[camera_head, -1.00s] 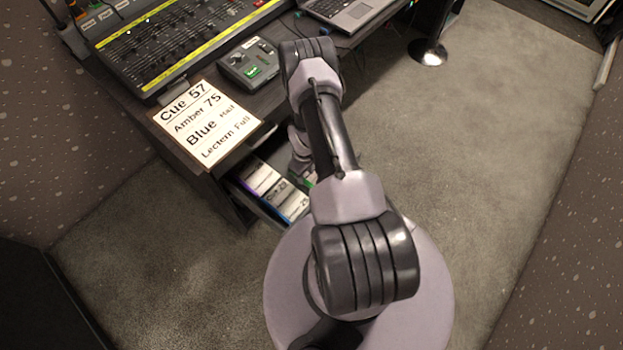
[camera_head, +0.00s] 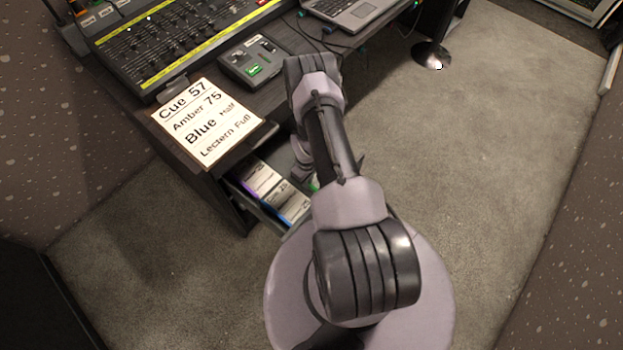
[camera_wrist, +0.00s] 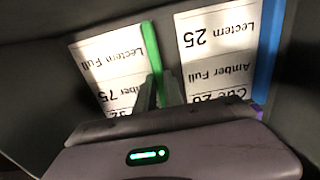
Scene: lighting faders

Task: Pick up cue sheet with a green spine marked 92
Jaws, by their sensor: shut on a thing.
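The cue sheet with a green spine (camera_wrist: 151,48) shows in the wrist view, its white face printed upside down with "Lectern Full" and a line ending in 75. Its lowest line is partly covered by my gripper, so I cannot read its number fully. My gripper (camera_wrist: 159,90) is shut on this sheet at the spine. In the head view only a small green patch (camera_head: 315,184) shows beside my arm, which hides the gripper.
A blue-spined cue sheet (camera_wrist: 217,45) lies close on the right in the wrist view. Other sheets (camera_head: 262,178) sit in an open drawer (camera_head: 238,188) under the desk. A large cue card (camera_head: 208,122), fader console (camera_head: 180,35), small box (camera_head: 254,62) and laptop (camera_head: 345,10) stand above.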

